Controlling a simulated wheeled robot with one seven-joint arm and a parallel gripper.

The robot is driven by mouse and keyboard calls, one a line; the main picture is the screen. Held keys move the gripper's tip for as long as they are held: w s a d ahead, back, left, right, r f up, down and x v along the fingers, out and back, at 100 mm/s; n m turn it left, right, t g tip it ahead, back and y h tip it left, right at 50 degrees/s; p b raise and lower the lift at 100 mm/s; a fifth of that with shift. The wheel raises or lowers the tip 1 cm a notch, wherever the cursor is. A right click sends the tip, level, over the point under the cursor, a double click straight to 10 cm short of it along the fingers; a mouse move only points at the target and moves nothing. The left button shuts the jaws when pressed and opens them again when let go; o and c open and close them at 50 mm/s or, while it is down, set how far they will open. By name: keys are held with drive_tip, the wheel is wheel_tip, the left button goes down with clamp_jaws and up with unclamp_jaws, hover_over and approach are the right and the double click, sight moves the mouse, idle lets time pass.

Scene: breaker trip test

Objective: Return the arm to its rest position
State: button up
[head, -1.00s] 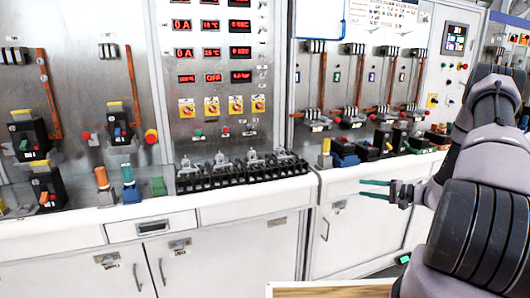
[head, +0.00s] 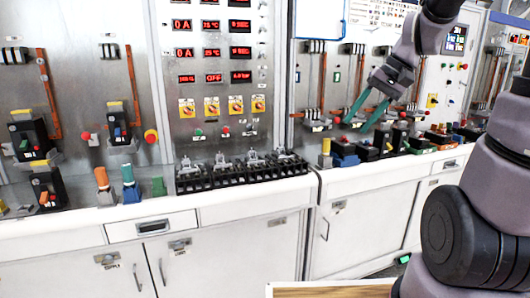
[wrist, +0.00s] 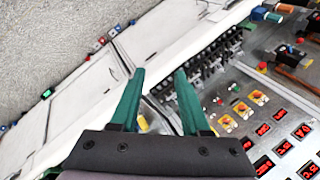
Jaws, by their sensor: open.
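My gripper (head: 364,112) is open, with two green fingers apart and nothing between them. In the head view it hangs from my raised arm at the upper right, fingers pointing down and left, in front of the right-hand panel. In the wrist view the gripper (wrist: 158,80) shows its two green fingers spread, with the white counter edge and cabinet fronts beyond them. My arm's lower links fill the right side of the head view.
A row of black breakers (head: 240,170) sits on the white counter (head: 240,196). The panel above has red displays (head: 211,52) and yellow switches (head: 211,106). Several small devices (head: 368,150) stand on the right counter. A wooden board edge (head: 330,291) shows at the bottom.

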drive_tip(key=s+r+t+h, duration=0.1)
drive_tip(key=s+r+t, duration=0.1)
drive_tip(key=s, duration=0.3)
drive_tip(key=s+r+m+t+h, duration=0.1)
drive_tip(key=s+r+t+h, duration=0.1)
drive_tip(key=s+r, duration=0.2)
drive_tip(key=shift+s+d+r, duration=0.3)
drive_tip(key=shift+s+d, duration=0.15)
drive_tip(key=shift+s, duration=0.55)
